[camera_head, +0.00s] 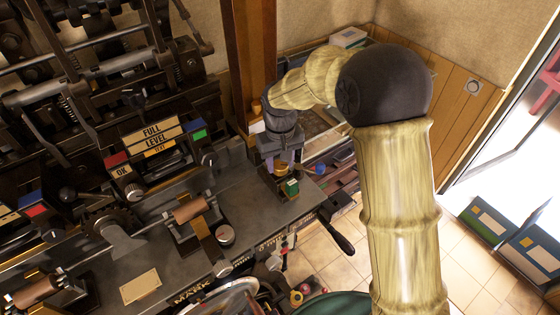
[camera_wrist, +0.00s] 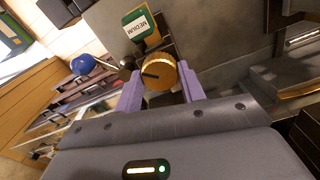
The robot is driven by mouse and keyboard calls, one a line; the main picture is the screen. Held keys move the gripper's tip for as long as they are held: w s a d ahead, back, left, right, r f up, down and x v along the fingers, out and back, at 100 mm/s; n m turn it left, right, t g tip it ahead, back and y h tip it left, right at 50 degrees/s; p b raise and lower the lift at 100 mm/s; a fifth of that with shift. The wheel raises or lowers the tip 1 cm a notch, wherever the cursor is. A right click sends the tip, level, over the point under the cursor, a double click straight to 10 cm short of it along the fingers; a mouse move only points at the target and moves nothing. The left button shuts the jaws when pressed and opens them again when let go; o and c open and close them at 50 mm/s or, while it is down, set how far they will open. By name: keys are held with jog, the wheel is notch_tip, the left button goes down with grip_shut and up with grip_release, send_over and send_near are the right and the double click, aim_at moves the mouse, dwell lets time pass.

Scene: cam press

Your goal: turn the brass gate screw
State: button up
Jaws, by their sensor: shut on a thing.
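The brass gate screw (camera_wrist: 160,72) is a round ribbed knob with a dark slot line on its face, seen in the wrist view. My gripper (camera_wrist: 160,90) has its two purple fingers on either side of the knob, closed on it. In the head view my gripper (camera_head: 281,163) points down at the right end of the grey bench, and the brass knob (camera_head: 281,168) shows only in part between the fingers.
The grey bench top (camera_head: 240,195) carries a copper roller (camera_head: 189,211) and a dark round knob (camera_head: 225,235). A FULL LEVEL TEXT sign (camera_head: 153,135) stands to the left. A black handle (camera_head: 338,236) juts from the bench's right edge. A blue ball knob (camera_wrist: 83,64) is close to my gripper.

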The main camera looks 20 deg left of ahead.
aim_at(280, 164)
jog(key=shift+w+a+r, duration=0.1)
jog(key=shift+r, duration=0.1)
jog(key=o, duration=0.7)
jog(key=shift+f, duration=0.1)
notch_tip(280, 164, up, 18)
jog(key=b, duration=0.2)
jog(key=shift+f, duration=0.25)
jog(key=shift+f, duration=0.1)
